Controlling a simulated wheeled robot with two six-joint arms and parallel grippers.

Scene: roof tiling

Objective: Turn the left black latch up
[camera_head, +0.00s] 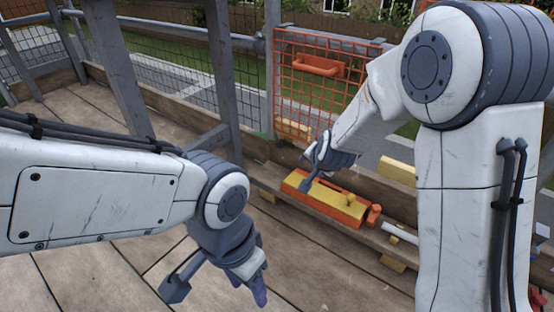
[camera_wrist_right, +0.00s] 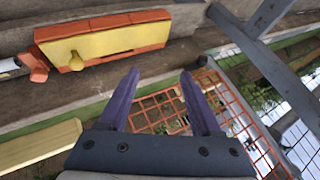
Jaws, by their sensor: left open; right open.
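I cannot make out a black latch in either view. A long orange case with a yellow top (camera_head: 338,203) lies on a wooden plank right of centre in the head view. It also shows at the upper left of the right wrist view (camera_wrist_right: 115,42), with a yellow knob-like part (camera_wrist_right: 76,62) on it. My right gripper (camera_wrist_right: 159,76) is open with nothing between its purple fingers. In the head view it hangs over or near the case's far left end; contact cannot be judged. My left gripper (camera_head: 216,291) is open and empty above the deck at the lower middle.
An orange mesh panel (camera_head: 293,92) carrying an orange tray (camera_head: 318,66) stands behind the plank. Grey posts (camera_head: 222,75) rise at the left. A white tube (camera_head: 400,233) and yellow blocks (camera_head: 397,171) lie near the case. The wooden deck (camera_head: 85,275) is mostly clear.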

